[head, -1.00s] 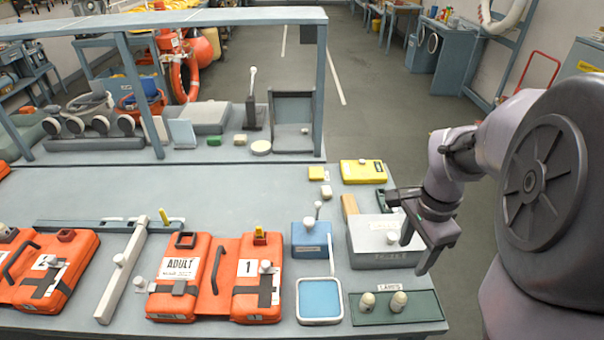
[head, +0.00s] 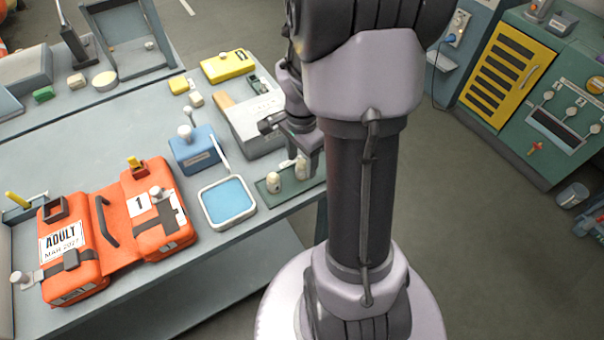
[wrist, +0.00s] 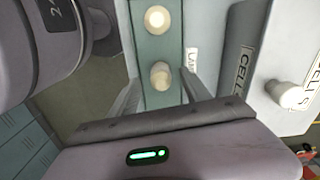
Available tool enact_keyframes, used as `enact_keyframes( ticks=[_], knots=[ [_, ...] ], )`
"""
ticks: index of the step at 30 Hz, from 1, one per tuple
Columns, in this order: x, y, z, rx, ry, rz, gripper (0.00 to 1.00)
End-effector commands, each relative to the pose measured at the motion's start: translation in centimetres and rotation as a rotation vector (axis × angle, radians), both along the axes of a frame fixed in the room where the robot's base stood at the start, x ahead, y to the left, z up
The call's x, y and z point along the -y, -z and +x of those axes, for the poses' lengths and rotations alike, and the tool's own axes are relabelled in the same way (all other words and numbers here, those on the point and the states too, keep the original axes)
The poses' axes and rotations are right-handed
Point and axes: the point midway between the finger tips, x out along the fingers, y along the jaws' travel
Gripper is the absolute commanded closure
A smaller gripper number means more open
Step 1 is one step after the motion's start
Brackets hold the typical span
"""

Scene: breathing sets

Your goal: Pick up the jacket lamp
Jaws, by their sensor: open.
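Two small cream lamps stand on a green tray (head: 262,190) at the table's front right edge. In the head view the left lamp (head: 273,182) is clear, and the right lamp (head: 300,168) is partly covered by my gripper (head: 304,152). The wrist view shows one lamp (wrist: 157,17) farther up and the other lamp (wrist: 160,75) between the open fingers of my gripper (wrist: 163,84). Nothing is held. I cannot tell how far the fingertips are above the tray.
A grey box (head: 250,125) marked CELLS in the wrist view stands close beside the tray, with a white knob (wrist: 287,94). A blue shallow tray (head: 228,203), a blue box (head: 194,148) and an orange jacket (head: 125,220) lie to the left. Floor is clear right of the table.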

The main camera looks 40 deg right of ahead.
Motion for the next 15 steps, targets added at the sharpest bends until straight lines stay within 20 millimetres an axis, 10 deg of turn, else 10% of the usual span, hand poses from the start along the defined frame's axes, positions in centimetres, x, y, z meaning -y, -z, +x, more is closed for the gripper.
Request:
enact_keyframes(
  ticks=[8, 15],
  knots=[
    [-0.01, 1.33, 0.05, 0.001, 0.0, 0.0, 0.46],
    [-0.01, 1.31, 0.05, 0.001, 0.0, 0.0, 0.93]
  ],
)
